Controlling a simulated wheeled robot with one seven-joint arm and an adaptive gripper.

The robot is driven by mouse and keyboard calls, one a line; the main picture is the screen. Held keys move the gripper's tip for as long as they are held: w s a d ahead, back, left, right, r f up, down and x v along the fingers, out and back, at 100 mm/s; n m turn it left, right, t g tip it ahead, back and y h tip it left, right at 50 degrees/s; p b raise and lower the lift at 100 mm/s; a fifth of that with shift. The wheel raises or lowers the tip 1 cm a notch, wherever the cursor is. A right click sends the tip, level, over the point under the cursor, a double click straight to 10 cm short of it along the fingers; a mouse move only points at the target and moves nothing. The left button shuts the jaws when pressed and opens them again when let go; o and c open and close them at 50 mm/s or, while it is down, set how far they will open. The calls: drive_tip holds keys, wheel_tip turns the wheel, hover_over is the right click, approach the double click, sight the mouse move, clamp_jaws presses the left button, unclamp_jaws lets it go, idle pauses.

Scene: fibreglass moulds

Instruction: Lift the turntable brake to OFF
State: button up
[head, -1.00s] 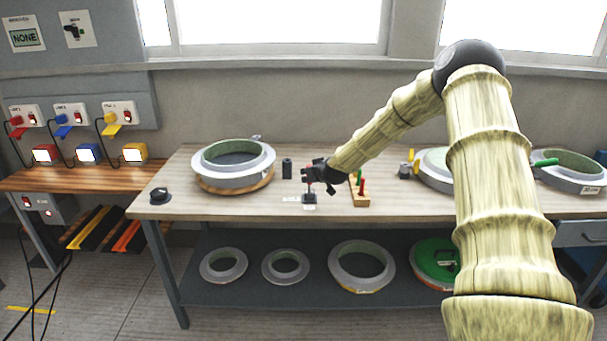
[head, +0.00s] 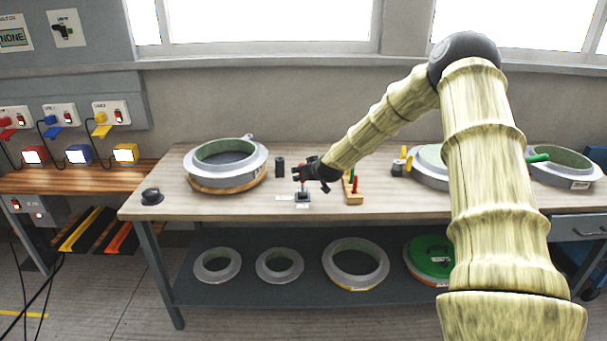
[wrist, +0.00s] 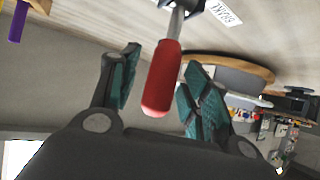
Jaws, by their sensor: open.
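The brake lever has a red handle (wrist: 162,80) on a metal stem, and a printed brake label (wrist: 222,12) lies beside its base. In the head view its small dark base (head: 303,197) stands on the bench, with the lever mostly hidden by my gripper (head: 298,173). In the wrist view my gripper (wrist: 160,92) is open, with the red handle between its two teal-padded fingers. A gap shows on each side of the handle, so it is not clasped. The turntable (head: 228,186) is a wooden disc left of the brake, carrying a grey ring mould (head: 258,172).
A black cylinder (head: 280,167) stands just behind the brake. A wooden rack (head: 353,197) with coloured pegs is close on the right, and a dark knob (head: 152,196) sits at the bench's left end. More moulds (head: 355,283) lie on the lower shelf.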

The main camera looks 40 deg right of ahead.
drive_tip(key=v, duration=1.1)
drive_tip(key=shift+w, duration=0.1)
idle(0.5)
drive_tip(key=s+a+f+g+y, duration=0.1)
drive_tip(key=s+a+f+g, duration=0.1)
drive_tip(key=s+a+f, duration=0.45)
drive_tip(key=s+a+f+n+g, duration=0.1)
drive_tip(key=s+a+f, duration=0.3)
drive_tip(key=a+f, duration=0.45)
drive_tip(key=s+a+f+g+y, duration=0.1)
drive_tip(key=s+a+f+g, duration=0.1)
drive_tip(key=s+a+f, duration=0.6)
drive_tip(key=s+a+f+g, duration=0.2)
drive_tip(key=s+a+f, duration=0.2)
drive_tip(key=s, duration=0.6)
drive_tip(key=s+a+f+g, duration=0.2)
drive_tip(key=s+a+f, duration=0.2)
drive_tip(key=s, duration=0.7)
drive_tip(key=s+a+f+n+g, duration=0.1)
drive_tip(key=s+a+f, duration=0.3)
drive_tip(key=s+f, duration=0.4)
drive_tip(key=s+g, duration=0.1)
drive_tip(key=s, duration=0.1)
drive_tip(key=shift+s+a+g, duration=0.3)
drive_tip(key=shift+a, duration=0.05)
drive_tip(key=shift+c, duration=0.3)
